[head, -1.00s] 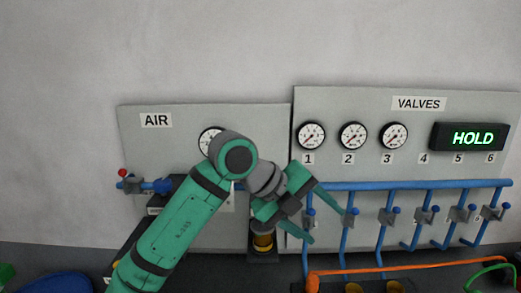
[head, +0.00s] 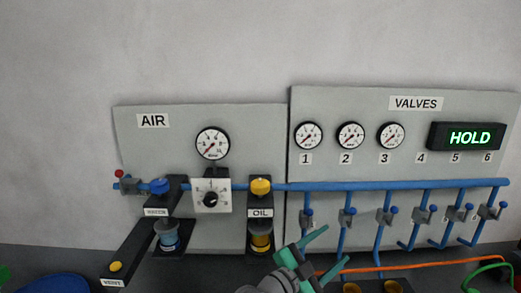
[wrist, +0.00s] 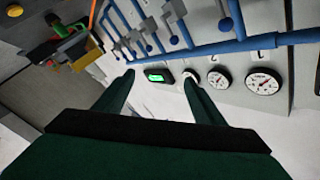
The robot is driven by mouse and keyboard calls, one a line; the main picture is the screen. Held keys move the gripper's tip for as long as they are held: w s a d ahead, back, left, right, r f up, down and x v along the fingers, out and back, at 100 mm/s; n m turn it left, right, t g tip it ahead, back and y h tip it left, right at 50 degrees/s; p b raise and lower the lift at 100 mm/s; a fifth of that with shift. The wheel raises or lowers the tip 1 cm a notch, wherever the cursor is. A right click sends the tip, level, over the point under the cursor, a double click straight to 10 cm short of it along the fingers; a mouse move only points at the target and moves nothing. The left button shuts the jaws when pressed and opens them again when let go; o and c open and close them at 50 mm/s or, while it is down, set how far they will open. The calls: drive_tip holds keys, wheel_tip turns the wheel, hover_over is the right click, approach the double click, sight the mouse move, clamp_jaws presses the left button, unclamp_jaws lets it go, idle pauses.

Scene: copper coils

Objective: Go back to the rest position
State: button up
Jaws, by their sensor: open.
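My gripper (head: 331,252) is green and sits low in the head view, in front of the lower part of the valves panel (head: 351,105). Its two fingers are spread apart with nothing between them. The arm behind it is mostly below the picture's edge. In the wrist view the two open fingers (wrist: 160,80) point toward the tilted valves panel, with the gauges and the green-lit display (wrist: 158,76) beyond them. No object is held.
The air panel (head: 140,155) carries a gauge (head: 212,143), a dial (head: 210,199) and an oil unit (head: 260,213). A blue pipe (head: 400,186) with several valves runs along the wall. An orange hose (head: 420,266) lies on the right. The display (head: 466,137) reads HOLD.

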drive_tip(key=s+a+f+n+t+y, duration=0.2)
drive_tip(key=s+a+f+n+y, duration=0.1)
drive_tip(key=f, duration=0.5)
drive_tip(key=s+a+f+n+t+y, duration=0.1)
drive_tip(key=s+a+f+n+y, duration=0.2)
drive_tip(key=s+f+n, duration=0.5)
drive_tip(key=s+a+f+n+t+y, duration=0.2)
drive_tip(key=s+f+n+y, duration=0.3)
drive_tip(key=f, duration=0.5)
drive_tip(key=shift+s+a+n+t+y, duration=0.3)
drive_tip(key=shift+s+a+n, duration=0.3)
drive_tip(key=shift+s+a, duration=0.3)
drive_tip(key=s+a+y, duration=0.1)
drive_tip(key=s+a, duration=0.3)
drive_tip(key=s, duration=0.9)
drive_tip(key=s+a+f+n+g+y, duration=0.1)
drive_tip(key=s+a, duration=0.3)
drive_tip(key=s, duration=1)
drive_tip(key=shift+a+g+y, duration=0.2)
drive_tip(key=shift+g+y, duration=0.1)
drive_tip(key=shift+y, duration=0.2)
drive_tip(key=shift+s, duration=0.1)
